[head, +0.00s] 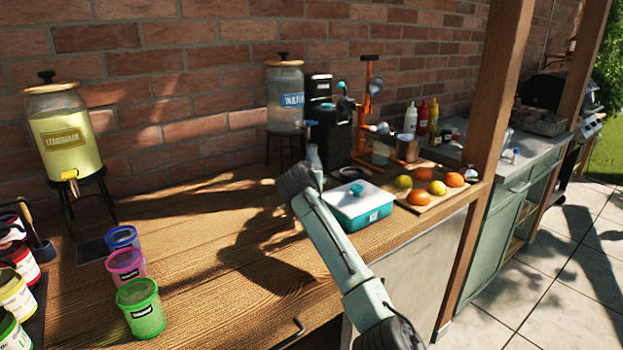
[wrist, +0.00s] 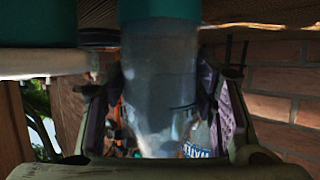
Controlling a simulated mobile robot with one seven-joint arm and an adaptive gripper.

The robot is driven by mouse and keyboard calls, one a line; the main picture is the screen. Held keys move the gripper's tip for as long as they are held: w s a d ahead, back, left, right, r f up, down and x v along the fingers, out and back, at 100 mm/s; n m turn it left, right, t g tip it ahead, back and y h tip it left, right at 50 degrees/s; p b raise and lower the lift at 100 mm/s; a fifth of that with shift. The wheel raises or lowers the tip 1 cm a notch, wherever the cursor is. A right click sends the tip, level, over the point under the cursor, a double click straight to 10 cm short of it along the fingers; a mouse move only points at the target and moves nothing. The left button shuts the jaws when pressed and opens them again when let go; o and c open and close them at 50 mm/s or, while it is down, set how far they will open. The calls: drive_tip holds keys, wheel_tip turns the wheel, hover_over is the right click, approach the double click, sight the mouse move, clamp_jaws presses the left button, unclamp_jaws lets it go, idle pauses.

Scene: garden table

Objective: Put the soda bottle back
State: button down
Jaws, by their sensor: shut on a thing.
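The soda bottle (wrist: 160,75) is clear, with a teal band at the picture's top edge in the wrist view. My gripper (wrist: 155,112) is shut on it, with one dark finger on each side. In the head view the bottle (head: 313,156) shows as a small grey-blue upright shape just beyond my gripper (head: 312,177), in front of a black machine (head: 335,140). My wrist hides the lower part of the bottle. I cannot tell whether the bottle touches the table or the machine.
The water dispenser (head: 285,98) stands behind left. Cups, including a green cup (head: 140,307), stand left. The table (head: 215,250) is clear at middle left.

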drive_tip(key=c, duration=0.7)
unclamp_jaws()
drive_tip(key=shift+f, duration=0.1)
drive_tip(key=shift+b+v, duration=2.35)
drive_tip(key=shift+v, duration=3.75)
